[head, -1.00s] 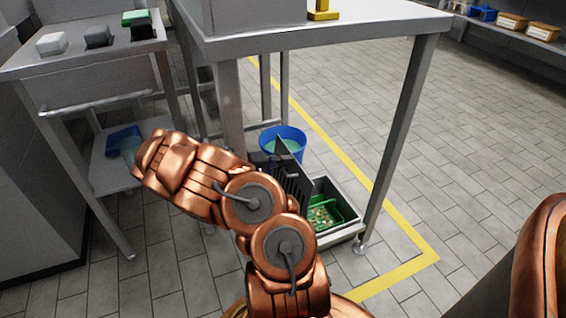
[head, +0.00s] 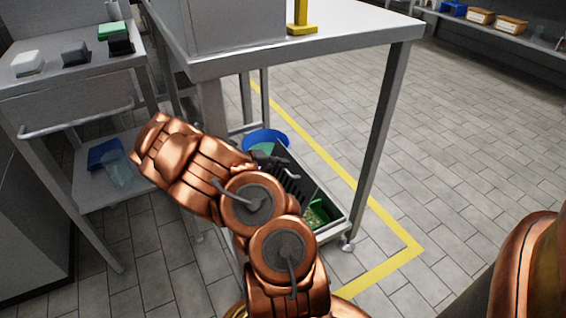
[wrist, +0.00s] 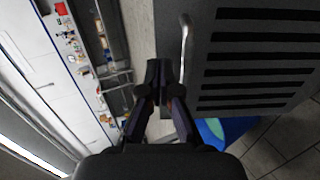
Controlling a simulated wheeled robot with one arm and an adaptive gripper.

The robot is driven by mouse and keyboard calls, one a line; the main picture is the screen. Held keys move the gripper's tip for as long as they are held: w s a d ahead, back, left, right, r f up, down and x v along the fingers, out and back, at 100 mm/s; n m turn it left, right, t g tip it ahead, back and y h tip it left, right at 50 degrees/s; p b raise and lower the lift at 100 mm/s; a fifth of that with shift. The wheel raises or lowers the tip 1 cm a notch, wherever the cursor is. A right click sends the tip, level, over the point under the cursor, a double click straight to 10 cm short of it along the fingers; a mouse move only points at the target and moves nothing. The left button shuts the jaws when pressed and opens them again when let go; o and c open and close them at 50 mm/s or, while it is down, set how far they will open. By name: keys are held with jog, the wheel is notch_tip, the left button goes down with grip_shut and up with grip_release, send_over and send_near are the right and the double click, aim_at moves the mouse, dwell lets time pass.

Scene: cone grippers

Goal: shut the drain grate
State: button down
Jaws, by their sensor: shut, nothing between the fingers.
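The drain grate (head: 293,186) is a dark slotted panel. In the head view it stands tilted, partly raised over the floor drain's open basin (head: 340,222). A green basket (head: 319,213) shows in the basin. In the wrist view the grate (wrist: 205,75) fills the right side, with a thin grey handle (wrist: 184,45) near its left edge. My gripper (wrist: 156,66) is shut and empty, its tips just left of the grate and handle; I cannot tell whether they touch. In the head view my copper arm hides part of the grate and drain.
A blue bucket (head: 266,137) stands behind the grate. A steel table (head: 345,45) overhangs the drain, its front leg (head: 372,150) close to the right. A side table with a lower shelf (head: 110,188) stands left. The tiled floor right of the yellow line (head: 390,262) is clear.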

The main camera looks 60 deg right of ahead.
jog(key=r+p+v, duration=0.2)
jog(key=p+v, duration=0.2)
jog(key=v, duration=1)
jog(key=shift+s+d, duration=0.2)
jog(key=shift+d, duration=0.2)
